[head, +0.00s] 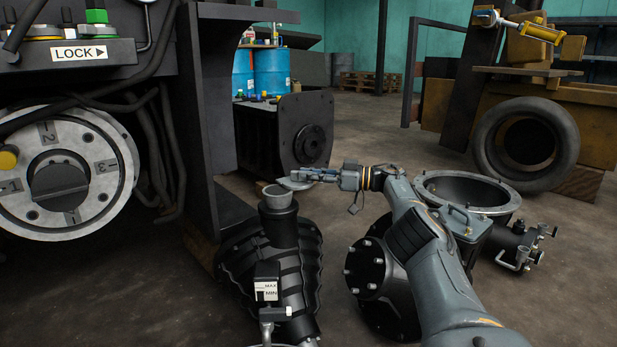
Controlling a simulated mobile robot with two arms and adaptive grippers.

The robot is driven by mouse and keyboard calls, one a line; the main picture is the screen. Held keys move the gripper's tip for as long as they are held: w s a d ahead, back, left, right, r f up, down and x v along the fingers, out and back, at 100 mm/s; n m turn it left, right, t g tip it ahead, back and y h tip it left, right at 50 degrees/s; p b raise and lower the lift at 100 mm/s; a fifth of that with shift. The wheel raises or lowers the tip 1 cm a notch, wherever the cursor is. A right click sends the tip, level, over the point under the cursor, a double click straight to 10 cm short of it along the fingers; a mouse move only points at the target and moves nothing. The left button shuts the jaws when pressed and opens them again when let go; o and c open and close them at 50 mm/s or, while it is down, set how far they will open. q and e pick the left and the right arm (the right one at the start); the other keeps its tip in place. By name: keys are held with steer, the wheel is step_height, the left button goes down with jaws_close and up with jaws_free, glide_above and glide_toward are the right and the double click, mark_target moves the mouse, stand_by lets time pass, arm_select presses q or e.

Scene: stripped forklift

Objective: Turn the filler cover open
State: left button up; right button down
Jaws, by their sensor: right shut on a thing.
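A black ribbed tank (268,262) stands on the floor in the head view, with a round filler neck (278,218) on top. The neck's grey mouth (279,197) shows at the front. A flat grey cover (292,185) lies at the far right side of the mouth, partly behind the gripper fingers. My right gripper (301,176) reaches in from the right, level with the cover, and is shut on it. Whether the cover still touches the neck is hard to tell. My left gripper is not in view.
A MAX/MIN gauge (266,291) sits on the tank's front. A dark machine frame with a round dial plate (97,168) and LOCK label stands at left. A black ribbed box (285,130) is behind. An open round vessel (467,191) and a tyre (526,143) are at right.

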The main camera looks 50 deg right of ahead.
steer(key=c, duration=1.3)
jaws_free()
steer(key=shift+w+a, duration=0.1)
steer(key=shift+a, duration=0.05)
steer(key=shift+s+d+f, duration=0.1)
steer(key=shift+s+d, duration=0.2)
steer(key=shift+s, duration=0.15)
steer(key=v, duration=0.6)
steer(key=shift+s+d, duration=0.15)
steer(key=shift+s, duration=0.1)
